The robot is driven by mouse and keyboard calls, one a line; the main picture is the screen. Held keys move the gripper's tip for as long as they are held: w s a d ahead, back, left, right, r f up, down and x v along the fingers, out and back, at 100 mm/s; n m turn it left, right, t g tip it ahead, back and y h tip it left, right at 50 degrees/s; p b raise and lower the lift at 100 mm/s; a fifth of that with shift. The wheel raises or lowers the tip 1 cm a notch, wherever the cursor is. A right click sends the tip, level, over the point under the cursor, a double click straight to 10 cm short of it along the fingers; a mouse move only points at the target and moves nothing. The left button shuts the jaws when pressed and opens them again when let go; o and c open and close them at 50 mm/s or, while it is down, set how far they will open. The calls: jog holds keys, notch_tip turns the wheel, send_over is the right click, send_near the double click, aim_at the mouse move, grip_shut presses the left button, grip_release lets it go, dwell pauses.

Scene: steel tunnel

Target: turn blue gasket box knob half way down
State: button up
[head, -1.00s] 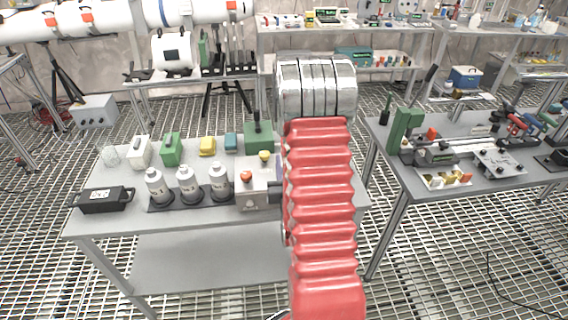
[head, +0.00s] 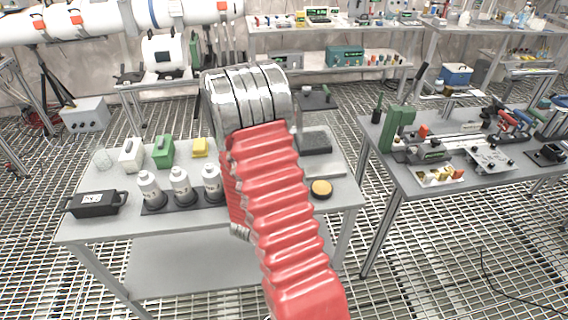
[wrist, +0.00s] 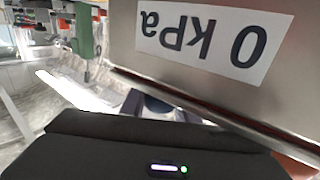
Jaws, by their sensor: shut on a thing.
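The dark body of my gripper (wrist: 150,150) fills the bottom of the wrist view, with a white and a green light on it. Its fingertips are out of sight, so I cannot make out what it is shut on. A grey panel (wrist: 195,75) with an upside-down "0 kPa" label fills the upper right of that view, very close. A dark blue thing (wrist: 156,108) shows below the panel's edge; I cannot tell if it is the gasket box.
The grey table (head: 90,225) holds a black case (head: 95,203), several grey bottles (head: 150,190), a green box (head: 163,152), a small yellow box (head: 200,147) and a yellow-topped round thing (head: 321,189). Another table (head: 490,180) with tools stands to the right.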

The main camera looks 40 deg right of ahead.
jog(key=shift+g, duration=0.3)
jog(key=o, duration=1.1)
jog(key=shift+c, duration=0.2)
jog(key=shift+s, duration=0.1)
jog(key=v, duration=1.3)
jog(key=shift+a+f, duration=0.2)
jog(key=shift+a, duration=0.2)
